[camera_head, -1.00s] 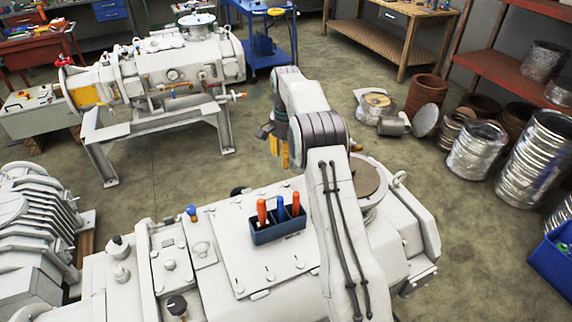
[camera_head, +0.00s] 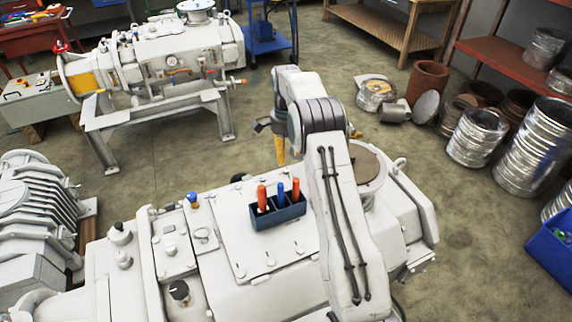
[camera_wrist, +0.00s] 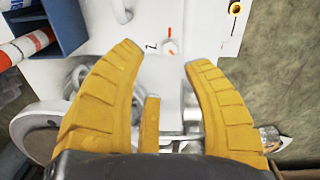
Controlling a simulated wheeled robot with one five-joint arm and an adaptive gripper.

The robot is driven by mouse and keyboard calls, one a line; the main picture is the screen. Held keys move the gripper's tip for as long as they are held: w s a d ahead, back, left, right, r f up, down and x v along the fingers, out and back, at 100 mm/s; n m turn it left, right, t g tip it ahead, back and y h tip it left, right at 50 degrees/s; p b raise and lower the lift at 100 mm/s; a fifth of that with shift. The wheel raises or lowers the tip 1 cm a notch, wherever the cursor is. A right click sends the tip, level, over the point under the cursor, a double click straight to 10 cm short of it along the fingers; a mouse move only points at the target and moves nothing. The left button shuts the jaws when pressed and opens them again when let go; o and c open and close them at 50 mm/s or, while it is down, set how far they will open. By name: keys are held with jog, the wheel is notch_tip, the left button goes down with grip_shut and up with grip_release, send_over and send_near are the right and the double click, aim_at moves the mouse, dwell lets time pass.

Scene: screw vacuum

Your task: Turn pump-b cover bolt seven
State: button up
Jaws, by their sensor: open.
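My gripper (camera_wrist: 165,55) is open and empty, its two curved yellow fingers spread in the wrist view. A small bolt head (camera_wrist: 171,46) with red marks sits on the white pump cover (camera_wrist: 205,22), between and just beyond the fingertips in the picture. A small black mark (camera_wrist: 151,47) beside it is turned and hard to read. In the head view my gripper (camera_head: 280,150) hangs beyond the cover (camera_head: 232,220) of the near pump; the arm hides part of that pump. Other bolts (camera_head: 240,271) show along the cover's near edge.
A dark blue holder (camera_head: 264,222) with red and blue handled tools stands on the cover; its corner (camera_wrist: 68,25) also shows upper left in the wrist view. A round port (camera_head: 359,172) rises right of my arm. A second pump (camera_head: 165,60) stands behind, with open floor between.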

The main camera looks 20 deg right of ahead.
aim_at(286, 170)
jog(key=m, duration=0.1)
jog(key=w+m, duration=0.1)
jog(key=m, duration=0.1)
jog(key=shift+d+f+t, duration=0.1)
jog(key=shift+f+t, duration=0.05)
jog(key=shift+t, duration=0.15)
jog(key=shift+f+m, duration=0.15)
jog(key=shift+m, duration=0.25)
jog(key=shift+f+p, duration=0.75)
jog(key=shift+f, duration=2.75)
grip_shut()
